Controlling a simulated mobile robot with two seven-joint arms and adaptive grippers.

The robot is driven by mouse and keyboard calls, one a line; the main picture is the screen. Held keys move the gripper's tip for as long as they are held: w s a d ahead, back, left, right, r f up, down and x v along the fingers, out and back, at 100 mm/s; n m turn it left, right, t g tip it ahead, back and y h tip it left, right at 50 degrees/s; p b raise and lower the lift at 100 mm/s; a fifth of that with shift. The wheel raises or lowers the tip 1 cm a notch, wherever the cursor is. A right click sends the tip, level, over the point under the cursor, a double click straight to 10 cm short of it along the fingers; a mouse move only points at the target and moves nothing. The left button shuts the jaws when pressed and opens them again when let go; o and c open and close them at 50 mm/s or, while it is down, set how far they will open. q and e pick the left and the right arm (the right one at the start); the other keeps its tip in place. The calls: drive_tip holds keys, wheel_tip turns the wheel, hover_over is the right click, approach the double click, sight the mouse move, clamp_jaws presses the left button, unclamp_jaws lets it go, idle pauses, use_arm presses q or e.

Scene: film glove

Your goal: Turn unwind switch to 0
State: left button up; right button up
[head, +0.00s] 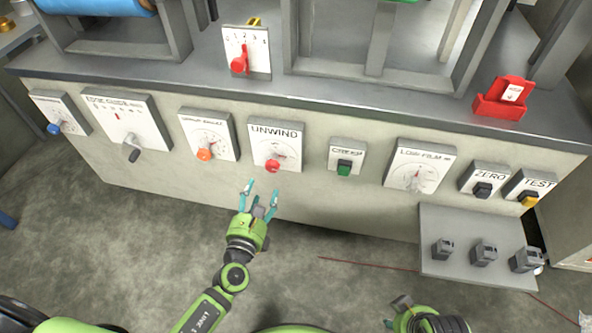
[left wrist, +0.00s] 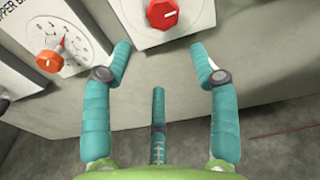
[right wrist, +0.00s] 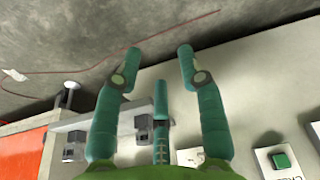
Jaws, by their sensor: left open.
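The unwind switch is a red knob (head: 272,166) on a white panel labelled UNWIND (head: 276,140) on the front of the machine. In the left wrist view the red knob (left wrist: 163,14) shows at the top, just beyond and between the fingertips. My left gripper (head: 262,190) is open and empty, below the knob and apart from it. It also shows in the left wrist view (left wrist: 160,55). My right gripper (right wrist: 160,55) is open and empty in the right wrist view. In the head view only part of the right arm shows at the bottom.
An orange knob (head: 204,154) sits on the panel left of UNWIND. A green button (head: 344,169) is on the panel to the right. A grey shelf (head: 440,215) with several small grey blocks sticks out at the lower right. The floor (head: 130,250) in front is mostly clear.

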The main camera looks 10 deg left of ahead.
sight(271, 170)
use_arm(q)
drive_tip(key=shift+w+d+r+m+t, duration=0.4)
drive_tip(key=shift+w+d+r+m, duration=0.35)
drive_tip(key=shift+w+r+m, duration=0.05)
drive_tip(key=w+b, duration=0.1)
drive_tip(key=w, duration=0.4)
drive_tip(key=shift+w, duration=0.8)
use_arm(e)
drive_tip(key=shift+w+d+r, duration=0.1)
drive_tip(key=shift+d+r, duration=0.1)
drive_tip(key=shift+r, duration=0.6)
drive_tip(key=shift+d+r, duration=0.2)
drive_tip(key=shift+r, duration=0.6)
use_arm(q)
drive_tip(key=c, duration=1.1)
